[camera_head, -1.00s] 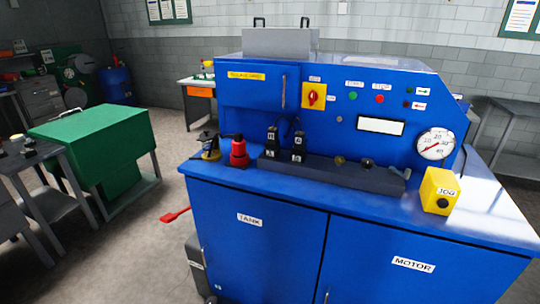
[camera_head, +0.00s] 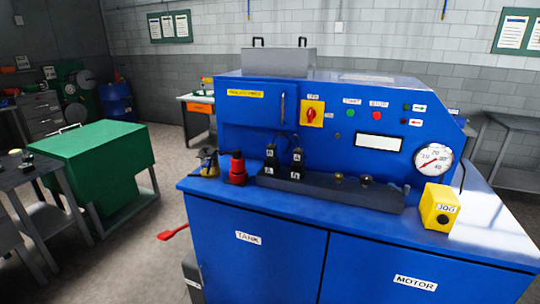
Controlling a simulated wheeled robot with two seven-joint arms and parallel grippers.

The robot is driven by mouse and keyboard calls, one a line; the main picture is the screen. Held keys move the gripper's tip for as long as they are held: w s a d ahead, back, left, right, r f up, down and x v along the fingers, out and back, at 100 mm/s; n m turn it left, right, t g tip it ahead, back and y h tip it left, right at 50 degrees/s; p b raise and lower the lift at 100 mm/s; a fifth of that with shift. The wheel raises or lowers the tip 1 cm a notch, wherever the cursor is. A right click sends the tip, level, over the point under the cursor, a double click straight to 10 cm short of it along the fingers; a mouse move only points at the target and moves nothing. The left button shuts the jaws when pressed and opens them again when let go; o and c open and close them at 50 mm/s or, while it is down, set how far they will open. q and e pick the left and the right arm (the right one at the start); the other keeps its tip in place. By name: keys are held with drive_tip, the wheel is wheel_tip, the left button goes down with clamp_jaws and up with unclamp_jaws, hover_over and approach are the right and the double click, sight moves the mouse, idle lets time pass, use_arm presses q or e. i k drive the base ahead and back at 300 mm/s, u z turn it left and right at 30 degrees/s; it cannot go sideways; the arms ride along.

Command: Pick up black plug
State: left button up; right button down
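No thing in view is clearly marked as the black plug. A small round black piece (camera_head: 366,180) sits on top of the dark manifold bar on the blue machine's ledge, and a brass-coloured one (camera_head: 338,177) is just left of it. Two upright black blocks with white labels, one on the left (camera_head: 271,160) and one on the right (camera_head: 297,161), stand at the left part of the bar. Neither of my grippers shows in the head view.
The blue machine (camera_head: 270,258) fills the middle and right. On its ledge stand a red-and-black object (camera_head: 237,168), a dark-and-yellow item (camera_head: 209,161) and a yellow JOG box (camera_head: 439,207). A green bench (camera_head: 96,160) and grey tables are at left, with open floor between.

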sight(298, 153)
drive_tip(key=u, duration=0.55)
drive_tip(key=k, duration=1.35)
drive_tip(key=u, duration=1.15)
drive_tip(key=i, duration=2.4)
drive_tip(key=z, duration=1.1)
drive_tip(key=i, duration=0.8)
drive_tip(key=z, duration=1)
drive_tip(key=i, duration=0.3)
drive_tip(key=z, duration=0.15)
